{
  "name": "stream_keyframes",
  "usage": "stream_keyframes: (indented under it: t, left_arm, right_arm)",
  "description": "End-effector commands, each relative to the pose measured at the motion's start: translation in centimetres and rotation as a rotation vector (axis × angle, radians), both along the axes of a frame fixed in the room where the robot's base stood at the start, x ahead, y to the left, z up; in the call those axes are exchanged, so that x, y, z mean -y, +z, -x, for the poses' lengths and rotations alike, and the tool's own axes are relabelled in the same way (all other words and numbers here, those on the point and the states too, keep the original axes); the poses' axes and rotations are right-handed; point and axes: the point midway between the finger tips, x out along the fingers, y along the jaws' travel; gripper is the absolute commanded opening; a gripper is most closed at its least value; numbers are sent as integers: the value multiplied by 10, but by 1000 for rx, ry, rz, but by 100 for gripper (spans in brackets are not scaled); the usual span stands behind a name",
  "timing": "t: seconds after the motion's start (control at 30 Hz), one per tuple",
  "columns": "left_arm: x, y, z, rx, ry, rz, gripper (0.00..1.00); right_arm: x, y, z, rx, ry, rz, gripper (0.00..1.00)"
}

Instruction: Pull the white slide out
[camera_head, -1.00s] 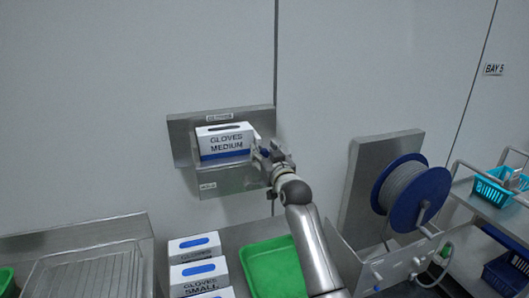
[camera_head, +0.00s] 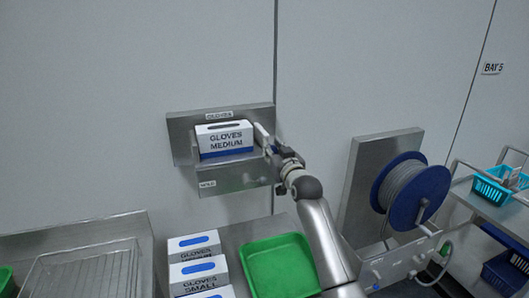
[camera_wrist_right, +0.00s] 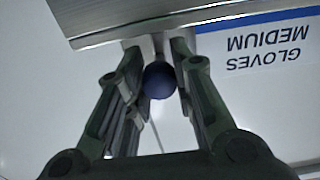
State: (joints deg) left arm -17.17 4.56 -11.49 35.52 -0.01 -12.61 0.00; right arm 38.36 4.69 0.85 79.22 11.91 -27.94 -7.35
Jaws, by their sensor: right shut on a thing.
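A white slide (camera_head: 262,136) shows as a narrow pale strip at the right end of a grey metal wall holder (camera_head: 228,180). A dark blue round knob (camera_wrist_right: 159,80) sits between the fingers of my right gripper (camera_wrist_right: 158,62) in the right wrist view. In the head view my right gripper (camera_head: 270,149) is beside the right end of the holder, shut on the knob. The fingers hide part of the slide, and how the knob joins it is not clear. My left gripper is not in view.
A "GLOVES MEDIUM" box (camera_head: 225,140) sits in the holder. Below are stacked glove boxes (camera_head: 199,272) and a green tray (camera_head: 280,265). A blue cable reel (camera_head: 411,187) stands to the right. Bare wall (camera_head: 335,90) lies right of the holder.

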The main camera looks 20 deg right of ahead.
Motion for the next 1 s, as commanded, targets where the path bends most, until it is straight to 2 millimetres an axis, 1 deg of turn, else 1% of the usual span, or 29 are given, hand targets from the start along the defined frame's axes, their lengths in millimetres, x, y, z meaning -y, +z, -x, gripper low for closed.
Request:
stream_keyframes:
  t: [0.03, 0.1, 0.2, 0.53, 0.57, 0.73, 1.0]
  left_arm:
    - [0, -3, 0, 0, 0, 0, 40]
    - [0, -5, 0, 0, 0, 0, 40]
    - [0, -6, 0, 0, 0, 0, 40]
    - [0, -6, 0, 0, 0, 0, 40]
    - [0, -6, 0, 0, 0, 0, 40]
    - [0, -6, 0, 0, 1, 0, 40]
    - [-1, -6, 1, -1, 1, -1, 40]
  right_arm:
    - [10, -1, 0, 1, -4, 7, 0]
    - [19, -1, -1, 1, -3, 6, 0]
    - [27, 0, -1, 1, -2, 3, 0]
    - [28, 1, -1, 0, 0, 0, 0]
    - [28, 1, -1, 0, 0, 0, 24]
    - [28, 1, -1, 0, 0, 1, 46]
    - [28, 1, -1, 0, 0, 1, 46]
